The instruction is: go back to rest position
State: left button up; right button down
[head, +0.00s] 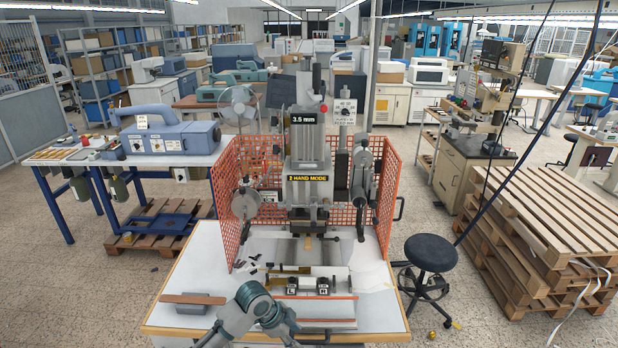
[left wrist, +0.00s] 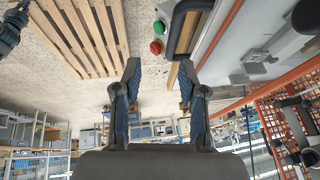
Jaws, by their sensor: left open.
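My left gripper (left wrist: 160,85) is open and empty in the left wrist view, its two dark fingers apart. In the head view a grey-green part of my arm (head: 247,300) rises over the front edge of the worktable (head: 180,255); I cannot make out fingers there. The stamping press (head: 308,170), labelled "2 HAND MODE", stands upright on that table, apart from my arm. A small fixture with L and R marks (head: 308,287) sits in front of it. My right gripper is in neither view.
An orange mesh guard (head: 228,195) surrounds the press sides and back. A wooden bar (head: 193,299) lies at the table's left front. A black stool (head: 430,253) and stacked pallets (head: 545,225) stand to the right. Red (left wrist: 158,29) and green (left wrist: 155,47) buttons show beyond the left fingers.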

pick_arm(q)
jog(key=s+a+f+n+t, duration=0.1)
jog(key=s+f+n, duration=0.6)
jog(key=s+f, duration=0.85)
jog(key=s+a+f+n+y, duration=0.2)
jog(key=s+a+n, duration=0.2)
jog(key=s+a, duration=0.4)
jog(key=s+a+f+n+y, duration=0.2)
jog(key=s+a+n, duration=0.3)
jog(key=s+a, duration=0.3)
jog(key=s+f+g+b, duration=0.1)
jog(key=s+f, duration=0.1)
jog(key=f, duration=1.4)
jog(key=s+f+b, duration=0.2)
jog(key=s+f, duration=0.1)
jog(key=f, duration=1.2)
jog(key=s+a+f+g+b, duration=0.1)
jog(key=s+a+f, duration=0.1)
jog(key=s+f, duration=1.4)
jog(key=shift+f+m+y+b, duration=0.15)
jog(key=shift+m+y+b, duration=0.15)
jog(key=shift+b, duration=0.1)
